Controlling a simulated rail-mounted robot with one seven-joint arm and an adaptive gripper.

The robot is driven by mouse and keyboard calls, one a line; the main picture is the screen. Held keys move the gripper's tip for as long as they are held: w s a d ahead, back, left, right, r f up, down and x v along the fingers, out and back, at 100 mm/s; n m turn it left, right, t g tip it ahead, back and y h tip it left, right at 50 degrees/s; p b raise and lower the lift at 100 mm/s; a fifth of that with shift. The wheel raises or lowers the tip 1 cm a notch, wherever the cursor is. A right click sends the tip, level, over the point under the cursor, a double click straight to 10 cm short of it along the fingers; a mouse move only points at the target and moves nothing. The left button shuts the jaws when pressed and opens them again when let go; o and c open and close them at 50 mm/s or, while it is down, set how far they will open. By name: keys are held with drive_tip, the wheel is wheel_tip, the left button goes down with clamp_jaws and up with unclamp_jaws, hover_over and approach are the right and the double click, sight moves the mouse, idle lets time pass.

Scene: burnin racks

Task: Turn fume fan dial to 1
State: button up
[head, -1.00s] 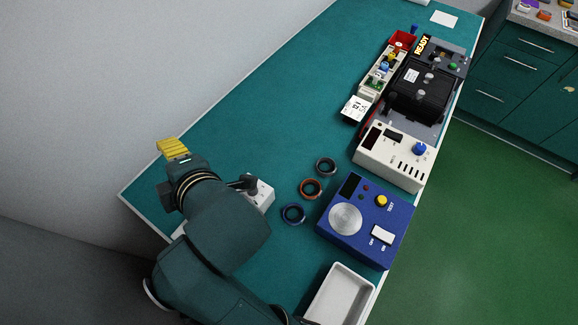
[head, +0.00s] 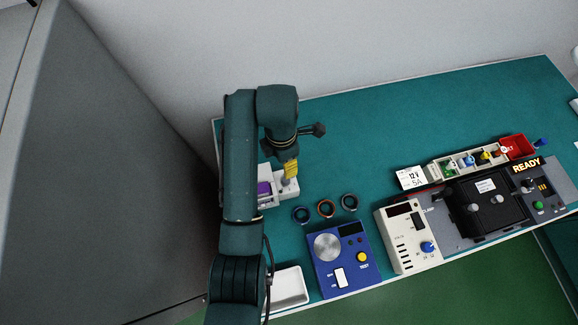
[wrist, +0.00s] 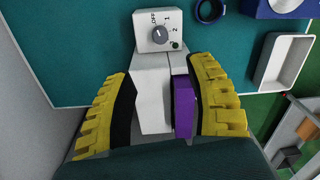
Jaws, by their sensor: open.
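The fume fan unit is a white box (wrist: 144,41) with a grey round dial (wrist: 160,35) on its face, at the top of the wrist view. The face reads OFF, 1 and 2, and the dial's mark seems to point up-left, towards OFF. A green spot sits below the dial. My gripper (wrist: 163,75) has its yellow fingers wide apart, with nothing gripped. The dial lies beyond the fingertips, apart from them. In the head view my gripper (head: 291,172) points down over the white unit (head: 287,190); the dial cannot be made out there.
A purple part (wrist: 183,105) is attached to the white body between my fingers. The teal bench behind is clear.

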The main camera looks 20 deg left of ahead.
sight(286, 180)
drive_tip(key=f, duration=1.3)
drive_tip(key=shift+s+d+f, duration=0.2)
drive_tip(key=shift+d+f, duration=0.1)
drive_tip(key=shift+f, duration=0.05)
clamp_jaws()
